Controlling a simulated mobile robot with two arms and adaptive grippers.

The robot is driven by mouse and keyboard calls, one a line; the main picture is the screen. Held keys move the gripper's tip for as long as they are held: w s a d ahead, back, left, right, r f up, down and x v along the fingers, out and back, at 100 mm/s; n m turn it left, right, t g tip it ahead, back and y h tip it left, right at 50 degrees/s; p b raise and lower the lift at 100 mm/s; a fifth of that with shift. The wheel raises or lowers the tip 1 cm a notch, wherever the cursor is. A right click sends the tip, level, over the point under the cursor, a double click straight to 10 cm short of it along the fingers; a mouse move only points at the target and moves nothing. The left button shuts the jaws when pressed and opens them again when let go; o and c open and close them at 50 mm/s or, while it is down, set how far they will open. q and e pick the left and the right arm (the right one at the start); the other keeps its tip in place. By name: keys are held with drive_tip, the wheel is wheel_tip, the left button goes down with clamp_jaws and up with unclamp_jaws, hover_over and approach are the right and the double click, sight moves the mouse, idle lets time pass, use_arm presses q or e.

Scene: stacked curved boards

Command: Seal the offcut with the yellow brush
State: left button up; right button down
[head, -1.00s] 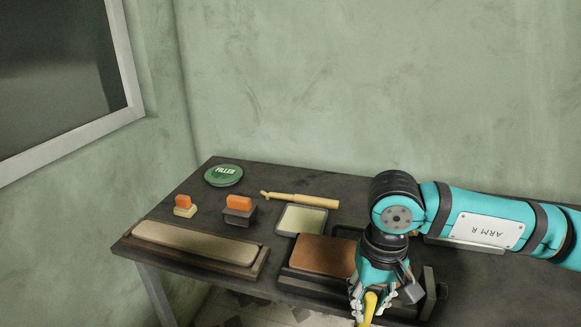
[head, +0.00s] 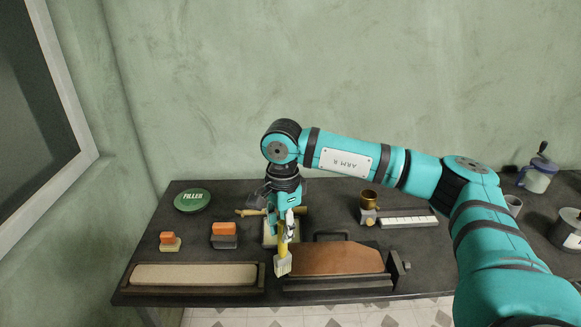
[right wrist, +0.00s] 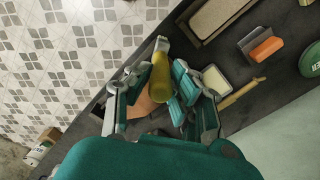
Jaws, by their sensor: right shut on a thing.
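The yellow brush (head: 284,248) is in my right gripper (head: 286,222), which is shut on its handle. The brush hangs with its pale bristles down, in front of the left end of a brown board (head: 340,258). I cannot tell whether the bristles touch anything. The brush also shows in the right wrist view (right wrist: 161,80), between the fingers (right wrist: 160,88). A long pale board (head: 195,274) lies in a dark tray at the front left. I cannot tell which board is the offcut. A pale shallow tray (head: 268,240) is partly hidden behind my right gripper. My left gripper is out of view.
Two orange-topped blocks (head: 169,240) (head: 224,234) and a green filler lid (head: 192,200) stand at the left. A wooden-handled tool (head: 250,212) lies behind the gripper. A brass cup (head: 369,199) and a white ruler-like strip (head: 408,221) are at the right.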

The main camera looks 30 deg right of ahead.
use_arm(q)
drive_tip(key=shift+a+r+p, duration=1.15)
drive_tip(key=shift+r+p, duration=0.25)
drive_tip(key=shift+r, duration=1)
use_arm(e)
drive_tip(key=shift+w+d+r+m, duration=0.95)
drive_tip(key=shift+d+r+m, duration=0.95)
drive_tip(key=shift+m, duration=1.1)
use_arm(q)
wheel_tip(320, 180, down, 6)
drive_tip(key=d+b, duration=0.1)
drive_tip(key=b, duration=0.5)
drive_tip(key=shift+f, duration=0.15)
use_arm(e)
wheel_tip(320, 180, down, 8)
drive_tip(key=shift+a+r, duration=0.2)
drive_tip(key=shift+r, duration=0.05)
use_arm(q)
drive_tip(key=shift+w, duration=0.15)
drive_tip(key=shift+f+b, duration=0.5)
drive_tip(key=shift+b, duration=0.15)
use_arm(e)
drive_tip(key=shift+f, duration=0.65)
drive_tip(key=shift+d, duration=0.1)
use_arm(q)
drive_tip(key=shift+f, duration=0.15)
use_arm(e)
drive_tip(key=shift+s+d+r, duration=0.2)
drive_tip(key=shift+s+d, duration=0.75)
drive_tip(key=shift+d, duration=0.3)
